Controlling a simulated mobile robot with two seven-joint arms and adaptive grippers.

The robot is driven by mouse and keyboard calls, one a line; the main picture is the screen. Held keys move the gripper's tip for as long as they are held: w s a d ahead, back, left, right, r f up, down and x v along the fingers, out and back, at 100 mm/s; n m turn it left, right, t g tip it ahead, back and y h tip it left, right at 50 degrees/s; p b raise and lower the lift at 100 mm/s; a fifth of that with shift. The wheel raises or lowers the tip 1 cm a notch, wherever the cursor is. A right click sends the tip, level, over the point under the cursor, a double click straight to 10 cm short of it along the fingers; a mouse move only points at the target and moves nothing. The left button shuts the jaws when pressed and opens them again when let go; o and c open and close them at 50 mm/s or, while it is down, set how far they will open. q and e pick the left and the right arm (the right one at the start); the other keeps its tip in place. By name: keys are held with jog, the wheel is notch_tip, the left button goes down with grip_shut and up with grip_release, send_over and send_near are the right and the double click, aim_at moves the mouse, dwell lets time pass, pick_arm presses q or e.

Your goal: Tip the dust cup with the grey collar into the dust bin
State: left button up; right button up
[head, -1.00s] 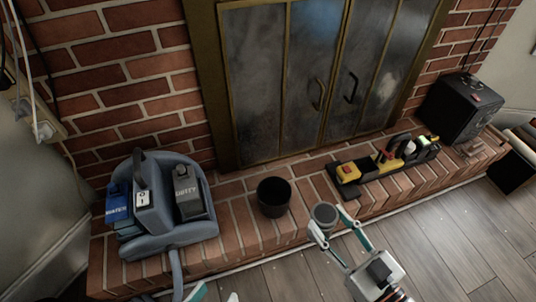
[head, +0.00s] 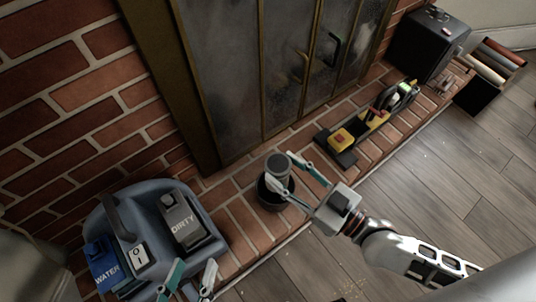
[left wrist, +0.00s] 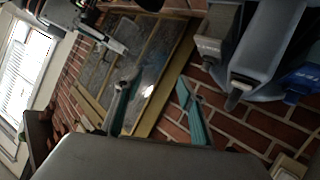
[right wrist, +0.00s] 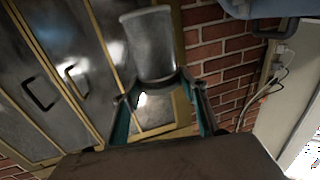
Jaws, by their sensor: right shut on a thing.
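The grey dust cup (head: 278,165) is held by my right gripper (head: 281,171) above the black dust bin (head: 268,204). The bin stands on the brick hearth, and the cup and a finger hide part of its mouth. In the right wrist view the cup (right wrist: 152,45) sits between the fingertips, its broad side showing. I cannot make out its contents or be sure how far it is tilted. My left gripper (head: 190,270) is open and empty, low in the head view beside the blue-grey cleaning machine. Its spread fingers also show in the left wrist view (left wrist: 155,95).
The cleaning machine (head: 145,268), with DIRTY and WATER tanks, stands left of the bin. A yellow and black tool (head: 350,138) lies further right on the hearth, and a black box (head: 425,42) stands beyond. Glass fireplace doors (head: 235,80) rise behind. The wooden floor is open at right.

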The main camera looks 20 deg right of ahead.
jog(key=shift+w+a, duration=0.2)
jog(key=shift+w, duration=0.1)
jog(key=shift+r, duration=0.1)
